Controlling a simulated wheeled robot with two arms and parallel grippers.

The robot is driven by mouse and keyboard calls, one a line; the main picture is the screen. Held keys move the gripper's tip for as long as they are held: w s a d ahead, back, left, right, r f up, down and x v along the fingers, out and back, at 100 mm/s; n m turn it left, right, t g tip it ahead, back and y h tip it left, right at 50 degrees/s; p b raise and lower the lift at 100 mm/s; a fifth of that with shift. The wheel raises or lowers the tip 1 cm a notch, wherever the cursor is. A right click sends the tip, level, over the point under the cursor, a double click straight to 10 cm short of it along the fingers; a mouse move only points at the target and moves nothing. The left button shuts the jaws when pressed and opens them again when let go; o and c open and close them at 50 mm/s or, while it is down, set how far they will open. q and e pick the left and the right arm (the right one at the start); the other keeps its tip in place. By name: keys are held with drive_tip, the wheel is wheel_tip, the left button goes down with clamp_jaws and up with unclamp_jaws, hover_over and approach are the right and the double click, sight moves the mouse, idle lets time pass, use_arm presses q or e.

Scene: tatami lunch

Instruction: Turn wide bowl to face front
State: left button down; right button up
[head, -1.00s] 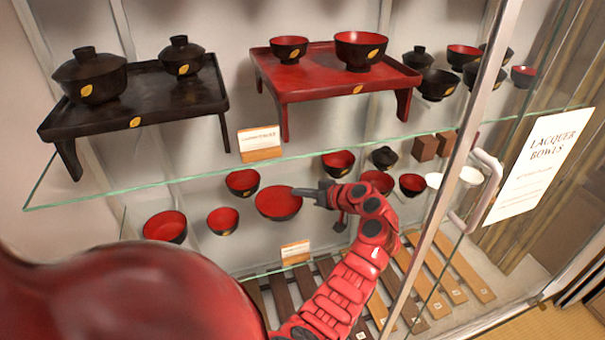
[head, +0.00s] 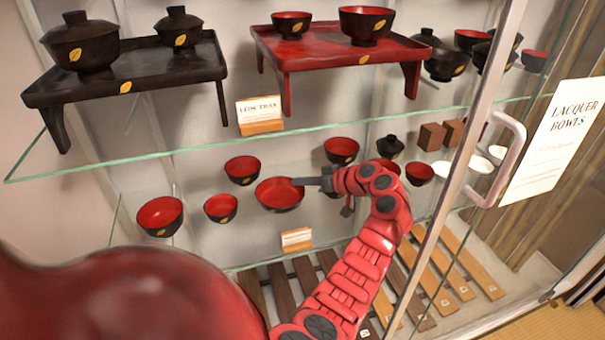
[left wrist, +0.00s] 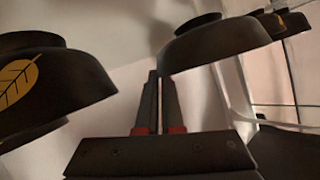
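The wide bowl (head: 279,196), dark outside and red inside, stands upright on the lower shelf behind a small sign. No gold leaf shows on its visible side. My left gripper (head: 300,182) reaches in from the right, its fingertips at the bowl's right rim. In the left wrist view, which is upside down, the two fingers (left wrist: 159,90) are close together with nothing between them. The wide bowl (left wrist: 215,42) is just right of the tips there; I cannot tell if they touch. My right gripper is not in view.
A leaf-marked bowl (left wrist: 45,80) is close on the left in the wrist view. Small bowls (head: 242,170) and (head: 221,208) stand near the wide bowl. The sign (head: 297,239) is in front. The glass shelf (head: 150,157) with trays is above; a door handle (head: 505,160) is right.

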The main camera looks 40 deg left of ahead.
use_arm(q)
drive_tip(key=shift+f, duration=0.25)
idle(0.4)
drive_tip(key=c, duration=1)
unclamp_jaws()
drive_tip(key=shift+r, duration=0.1)
wheel_tip(320, 180, up, 5)
drive_tip(key=shift+f+p, duration=0.1)
drive_tip(key=shift+p, duration=0.75)
